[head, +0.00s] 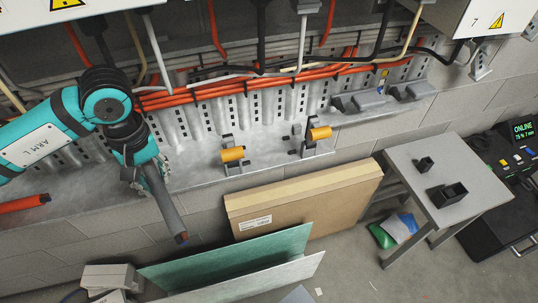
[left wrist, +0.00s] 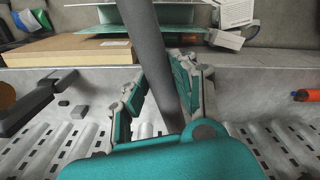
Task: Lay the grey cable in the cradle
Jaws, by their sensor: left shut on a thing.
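My left gripper (head: 150,180) is shut on the grey cable (head: 167,208), left of centre in the head view. The cable hangs at a slant over the ledge's front edge, its reddish end low and free. In the left wrist view the cable (left wrist: 148,45) runs between the fingers (left wrist: 158,95); its other end is hidden. Grey saddle-shaped holders (head: 358,102) sit on the ledge to the right, and two black brackets with orange rollers (head: 232,154) (head: 320,133) stand nearer; I cannot tell which is the cradle. The cable is apart from all of these. My right gripper is not in view.
Orange cables (head: 215,91) run along the perforated tray behind. A cut orange cable end (head: 25,203) lies at left. Below stand a flat cardboard box (head: 310,200), green panels (head: 235,257) and a small grey table (head: 450,180) with black boxes. The ledge front (head: 205,185) is clear.

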